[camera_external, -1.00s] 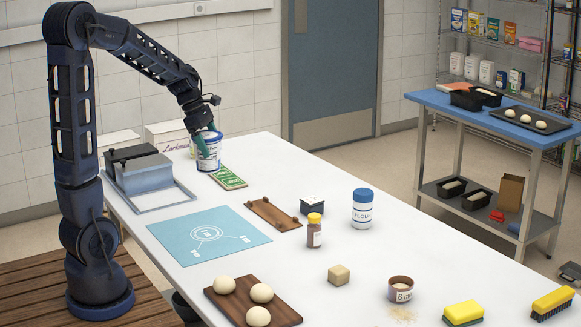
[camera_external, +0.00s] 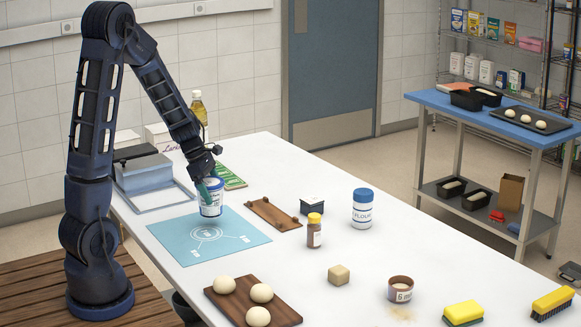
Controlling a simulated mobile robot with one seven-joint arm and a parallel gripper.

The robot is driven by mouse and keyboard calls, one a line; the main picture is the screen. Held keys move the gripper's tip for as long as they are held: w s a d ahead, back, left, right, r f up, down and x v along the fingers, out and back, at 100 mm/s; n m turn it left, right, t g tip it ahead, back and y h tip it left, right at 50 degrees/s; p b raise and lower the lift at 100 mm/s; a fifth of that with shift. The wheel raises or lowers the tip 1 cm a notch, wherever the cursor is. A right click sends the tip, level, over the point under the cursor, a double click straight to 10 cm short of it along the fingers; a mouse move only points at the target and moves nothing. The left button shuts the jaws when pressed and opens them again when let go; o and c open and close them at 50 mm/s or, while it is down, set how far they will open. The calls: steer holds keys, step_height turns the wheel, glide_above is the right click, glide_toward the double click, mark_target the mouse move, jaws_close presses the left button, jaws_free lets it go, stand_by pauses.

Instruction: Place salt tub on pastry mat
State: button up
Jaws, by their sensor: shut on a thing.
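The salt tub (camera_external: 210,203) is a white tub with a blue label and rim. It is upright at the far edge of the pastry mat (camera_external: 185,240), a light blue sheet with white line markings. I cannot tell whether the tub's base touches the mat or hangs just above it. My gripper (camera_external: 209,184) is shut on the tub, with its greenish fingers at the tub's upper part. The fingers partly hide the rim.
A green packet (camera_external: 230,177) lies behind the tub. A wooden board with pegs (camera_external: 273,214) lies right of the mat, and a dough board (camera_external: 228,309) in front. A grey metal box (camera_external: 148,172) stands back left. The mat's middle is clear.

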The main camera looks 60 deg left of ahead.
steer(key=shift+f, duration=1.75)
steer(key=shift+f, duration=0.1)
steer(key=o, duration=1.4)
steer(key=shift+c, duration=0.2)
